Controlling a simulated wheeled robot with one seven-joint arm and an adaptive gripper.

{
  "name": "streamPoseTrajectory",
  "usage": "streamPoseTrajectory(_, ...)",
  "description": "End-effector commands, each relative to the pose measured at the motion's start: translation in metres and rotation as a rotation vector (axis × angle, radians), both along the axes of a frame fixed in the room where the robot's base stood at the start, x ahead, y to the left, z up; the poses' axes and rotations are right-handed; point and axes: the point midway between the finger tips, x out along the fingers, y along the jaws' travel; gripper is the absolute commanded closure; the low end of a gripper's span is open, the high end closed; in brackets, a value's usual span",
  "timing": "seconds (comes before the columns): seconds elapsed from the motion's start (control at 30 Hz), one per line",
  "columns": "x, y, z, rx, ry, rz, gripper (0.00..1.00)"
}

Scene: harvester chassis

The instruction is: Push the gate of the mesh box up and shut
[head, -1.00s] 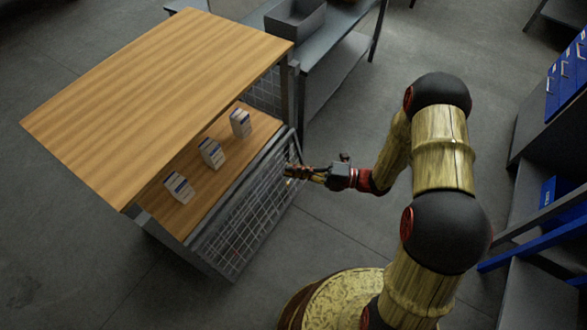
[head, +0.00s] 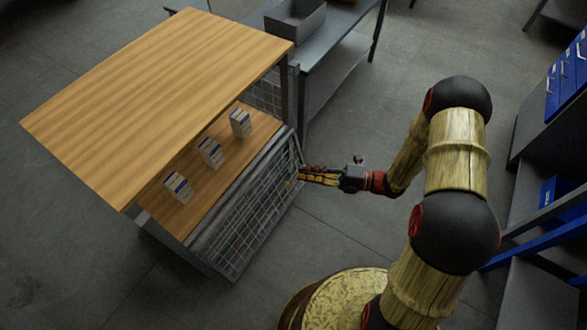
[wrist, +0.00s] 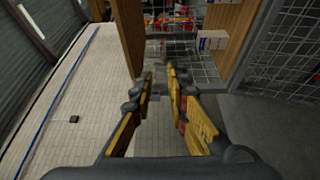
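The mesh box (head: 283,88) has a wooden top and an open front. Its wire mesh gate (head: 240,222) hangs down and leans outward below the front edge of the inner wooden shelf (head: 232,162). Mesh also shows in the wrist view (wrist: 285,60), at the right. My gripper (head: 301,174) is just right of the gate's right end; I cannot tell whether it touches. In the wrist view my gripper (wrist: 160,72) shows a narrow gap between its fingers, with nothing held.
Three small white and blue cartons (head: 178,187) stand on the shelf. A grey bench (head: 325,55) with a grey bin (head: 295,20) stands behind to the right. Blue-framed shelving (head: 545,230) is at the right edge. The floor before the gate is clear.

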Motion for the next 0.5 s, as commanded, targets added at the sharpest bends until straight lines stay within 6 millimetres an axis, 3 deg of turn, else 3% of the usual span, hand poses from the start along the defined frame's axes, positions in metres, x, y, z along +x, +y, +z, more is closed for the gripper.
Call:
streamPoseTrajectory(0.2,-0.011,-0.043,-0.001,-0.001,-0.001,-0.004,0.84)
streamPoseTrajectory(0.5,-0.019,-0.072,-0.001,0.000,0.000,-0.001,0.84)
